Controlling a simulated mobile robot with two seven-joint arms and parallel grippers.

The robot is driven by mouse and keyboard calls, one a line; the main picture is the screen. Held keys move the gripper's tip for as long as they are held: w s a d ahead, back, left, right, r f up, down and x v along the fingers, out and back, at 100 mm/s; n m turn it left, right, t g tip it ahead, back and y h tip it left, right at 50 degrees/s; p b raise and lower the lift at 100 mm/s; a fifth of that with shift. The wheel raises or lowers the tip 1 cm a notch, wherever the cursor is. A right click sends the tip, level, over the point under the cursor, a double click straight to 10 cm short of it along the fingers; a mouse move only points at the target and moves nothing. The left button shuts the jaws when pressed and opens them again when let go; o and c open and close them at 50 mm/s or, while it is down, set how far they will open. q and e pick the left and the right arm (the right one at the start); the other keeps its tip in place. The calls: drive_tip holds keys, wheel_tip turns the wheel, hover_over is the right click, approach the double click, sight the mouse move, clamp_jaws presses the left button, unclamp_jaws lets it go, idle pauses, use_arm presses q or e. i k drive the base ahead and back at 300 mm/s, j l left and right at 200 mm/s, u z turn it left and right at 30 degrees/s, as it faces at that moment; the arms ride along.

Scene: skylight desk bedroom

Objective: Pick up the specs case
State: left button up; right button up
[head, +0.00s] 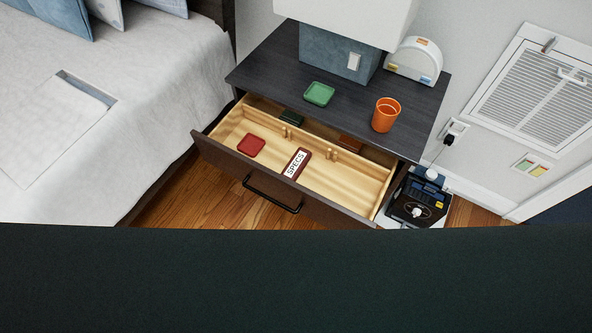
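The specs case (296,164) is a dark red-brown case with a white label reading "SPECS". It lies in the open drawer (345,190) of the dark nightstand, near the middle, close to the drawer's front panel. Low wooden dividers stand just behind it. Nothing covers the case from above in the head view. Neither of my grippers shows in this view.
A red square item (251,146), a dark green item (291,118) and a brown item (350,143) also lie in the drawer. On the nightstand top (270,69) stand a green dish (319,94), an orange cup (386,115) and a lamp (340,55). The bed (150,70) borders the left.

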sight(294, 169)
drive_tip(key=i+j+z, duration=0.25)
drive_tip(key=z, duration=0.2)
drive_tip(key=i+j+z, duration=0.15)
drive_tip(key=j+z, duration=0.3)
drive_tip(key=k+l, duration=0.15)
drive_tip(key=k, duration=0.15)
drive_tip(key=k+l, duration=0.1)
drive_tip(key=k, duration=0.2)
drive_tip(key=i+j, duration=0.1)
drive_tip(key=i, duration=0.2)
drive_tip(key=i+j, duration=0.1)
drive_tip(key=i, duration=0.2)
